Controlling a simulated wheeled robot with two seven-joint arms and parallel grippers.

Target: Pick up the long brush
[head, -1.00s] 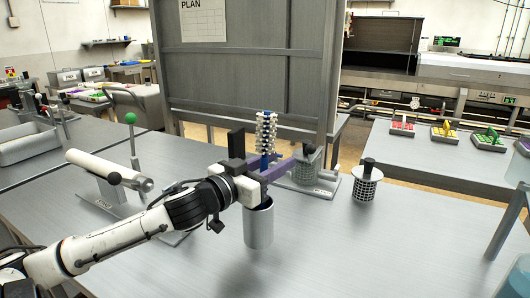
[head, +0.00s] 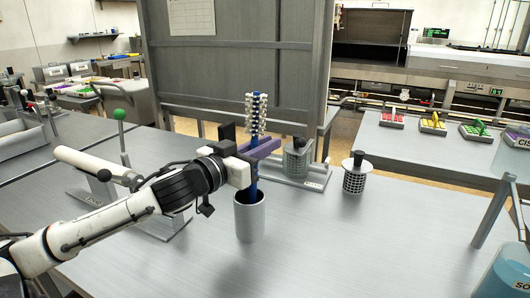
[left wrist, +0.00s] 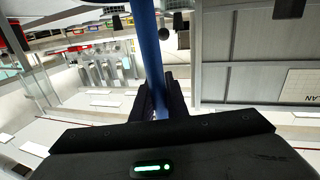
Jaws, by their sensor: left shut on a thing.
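The long brush (head: 256,116) stands upright, with white bristles on a blue shaft. My left gripper (head: 256,158) is shut on the shaft below the bristles. The shaft's lower end goes down into the mouth of a grey cylindrical cup (head: 250,222), and its tip is hidden inside. In the left wrist view the blue shaft (left wrist: 152,55) runs between my left gripper's dark fingers (left wrist: 158,100). My right gripper is not in view.
A grey stand (head: 296,160) and a perforated basket (head: 356,178) stand behind to the right. A tall grey panel (head: 240,85) rises behind the table.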

